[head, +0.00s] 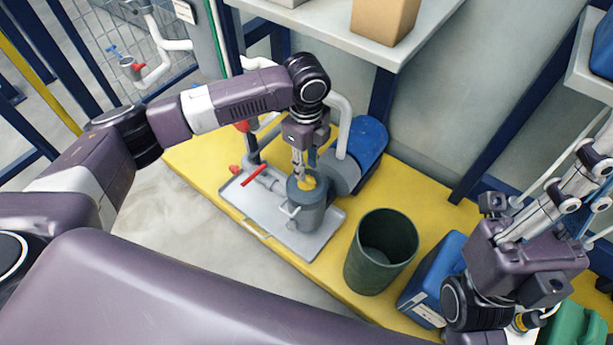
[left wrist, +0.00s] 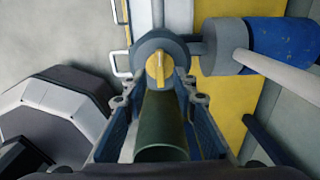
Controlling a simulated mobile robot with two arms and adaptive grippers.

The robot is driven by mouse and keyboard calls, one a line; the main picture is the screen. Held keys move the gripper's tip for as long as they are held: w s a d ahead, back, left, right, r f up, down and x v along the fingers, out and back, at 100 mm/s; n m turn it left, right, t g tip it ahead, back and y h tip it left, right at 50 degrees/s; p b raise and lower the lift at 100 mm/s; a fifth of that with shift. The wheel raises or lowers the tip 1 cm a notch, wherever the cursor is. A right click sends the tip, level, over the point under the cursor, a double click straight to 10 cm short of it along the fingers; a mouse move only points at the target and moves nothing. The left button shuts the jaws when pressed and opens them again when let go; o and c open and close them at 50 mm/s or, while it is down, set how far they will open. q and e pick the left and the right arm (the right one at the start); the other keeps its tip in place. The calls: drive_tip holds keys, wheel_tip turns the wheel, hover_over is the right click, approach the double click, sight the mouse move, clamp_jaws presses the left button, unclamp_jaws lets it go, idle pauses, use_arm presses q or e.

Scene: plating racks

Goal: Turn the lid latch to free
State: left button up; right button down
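The yellow lid latch (head: 306,183) sits on top of a grey cylindrical pot (head: 308,214) that stands on a light grey tray. In the left wrist view the latch (left wrist: 158,70) is a yellow knob with a raised bar running roughly up and down the picture, centred on the round grey lid (left wrist: 143,51). My left gripper (head: 304,168) points down above the latch. In the left wrist view its two fingers are apart, one on each side of the latch, with visible gaps. My right gripper (head: 560,205) is at the right, away from the pot; its finger opening is unclear.
A red-handled valve pipe (head: 254,176) and a blue-covered pump (head: 366,144) stand close to the pot. A dark green bin (head: 382,250) and a blue container (head: 433,277) stand to the right on the yellow platform (head: 425,190). A shelf with a cardboard box (head: 384,18) is above.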

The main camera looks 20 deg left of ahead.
sight(307, 180)
use_arm(q)
wheel_tip(307, 180, down, 4)
drive_tip(key=shift+f+b, duration=0.25)
drive_tip(key=shift+b, duration=0.5)
drive_tip(key=shift+c, duration=0.6)
clamp_jaws()
